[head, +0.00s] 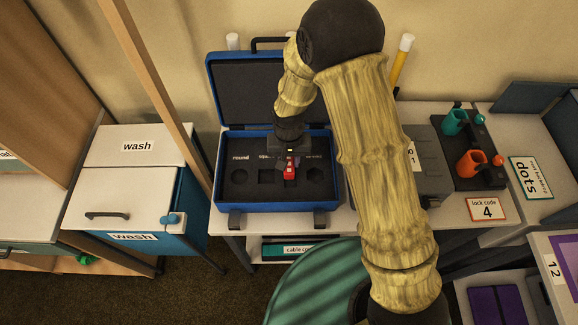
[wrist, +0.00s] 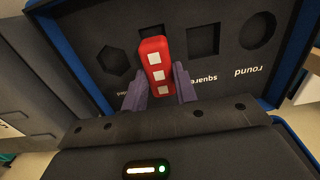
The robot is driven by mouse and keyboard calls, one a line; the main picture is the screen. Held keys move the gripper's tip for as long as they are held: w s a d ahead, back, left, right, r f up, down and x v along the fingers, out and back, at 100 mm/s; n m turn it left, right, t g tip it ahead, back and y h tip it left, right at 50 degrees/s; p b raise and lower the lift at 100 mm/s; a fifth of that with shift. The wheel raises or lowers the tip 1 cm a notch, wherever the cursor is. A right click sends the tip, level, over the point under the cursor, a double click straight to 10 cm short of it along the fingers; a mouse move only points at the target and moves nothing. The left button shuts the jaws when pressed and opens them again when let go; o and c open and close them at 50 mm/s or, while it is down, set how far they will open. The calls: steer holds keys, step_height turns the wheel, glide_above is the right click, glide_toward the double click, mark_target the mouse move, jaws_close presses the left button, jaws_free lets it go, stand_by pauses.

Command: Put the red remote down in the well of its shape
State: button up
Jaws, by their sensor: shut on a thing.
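The red remote (wrist: 153,48), with white square buttons, is held between the two fingers of my gripper (wrist: 160,86). In the head view the remote (head: 289,175) and my gripper (head: 290,161) are over the open blue case (head: 284,207). Its dark foam has a round well (wrist: 258,29), a square well (wrist: 203,40) and a six-sided well (wrist: 112,60). The remote is between the square and six-sided wells and covers the foam there. A dark recess edge shows behind its far end. I cannot tell how high above the foam it is.
The case lid (head: 246,93) stands open at the back. A grey box (head: 430,160) is to the right, beyond my arm, with a dark tray of orange and teal cups (head: 470,162). A white wash cabinet (head: 125,197) is to the left. A teal round stool (head: 318,285) is in front.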

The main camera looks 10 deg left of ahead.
mark_target(290, 163)
steer(key=shift+w+d+f, duration=0.1)
steer(key=shift+d+f, duration=0.05)
steer(key=shift+d, duration=0.1)
step_height(290, 163, down, 4)
steer(key=shift+r+p, duration=0.2)
steer(key=shift+p, duration=0.2)
steer(key=shift+a+f, duration=0.1)
steer(key=shift+f, duration=0.1)
steer(key=shift+f+b, duration=0.3)
steer(key=shift+f, duration=0.05)
steer(key=o, duration=1.1)
steer(key=shift+c, duration=0.2)
